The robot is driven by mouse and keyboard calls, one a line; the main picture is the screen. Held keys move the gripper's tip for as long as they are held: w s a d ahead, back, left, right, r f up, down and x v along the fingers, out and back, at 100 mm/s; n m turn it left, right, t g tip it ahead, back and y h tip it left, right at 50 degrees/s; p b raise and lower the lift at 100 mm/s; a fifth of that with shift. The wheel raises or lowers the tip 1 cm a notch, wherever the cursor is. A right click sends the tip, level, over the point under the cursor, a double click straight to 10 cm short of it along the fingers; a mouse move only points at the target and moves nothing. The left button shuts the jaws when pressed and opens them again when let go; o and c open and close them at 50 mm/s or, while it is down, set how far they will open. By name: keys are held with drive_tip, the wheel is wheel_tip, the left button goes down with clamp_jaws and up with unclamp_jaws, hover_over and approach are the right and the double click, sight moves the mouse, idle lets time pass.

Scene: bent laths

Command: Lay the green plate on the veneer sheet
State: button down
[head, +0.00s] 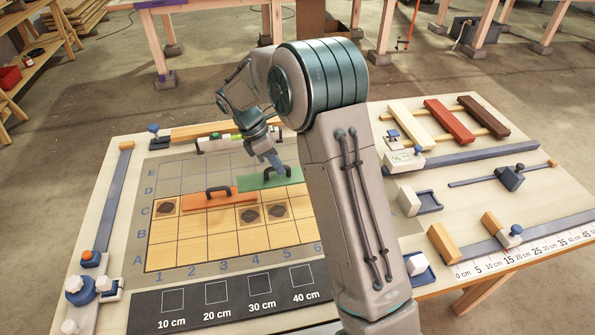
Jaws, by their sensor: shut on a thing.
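The green plate (256,183) shows in the head view at the upper right of the veneer sheet (190,250). My gripper (280,169) reaches down to the plate's dark handle and is shut on it. The plate looks roughly level, near the sheet's far edge around columns 4 to 6. I cannot tell whether it touches the sheet or hangs just above it. The veneer sheet is pale wood with a grid and dark knot marks (250,215). My arm hides the sheet's right side and part of the plate's surroundings.
An orange plate (203,204) with a black handle lies on the sheet, just left of the green plate. Blue-knobbed clamps (81,288) stand at the table's left edge. Wooden, red and brown bars (450,121) lie at the right. The sheet's front rows are clear.

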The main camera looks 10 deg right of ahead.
drive_tip(key=w+d+f, duration=0.1)
drive_tip(key=d, duration=0.1)
drive_tip(key=w+d+f+p, duration=0.1)
drive_tip(key=d+f, duration=0.1)
drive_tip(key=w+d+f, duration=0.1)
drive_tip(key=w+d, duration=0.1)
drive_tip(key=shift+d+f, duration=0.3)
drive_tip(key=shift+f, duration=0.1)
drive_tip(key=shift+f+p, duration=0.7)
drive_tip(key=shift+f, duration=1.2)
drive_tip(key=shift+f, duration=0.2)
drive_tip(key=c, duration=1.5)
unclamp_jaws()
drive_tip(key=shift+o, duration=0.2)
drive_tip(key=shift+r, duration=0.1)
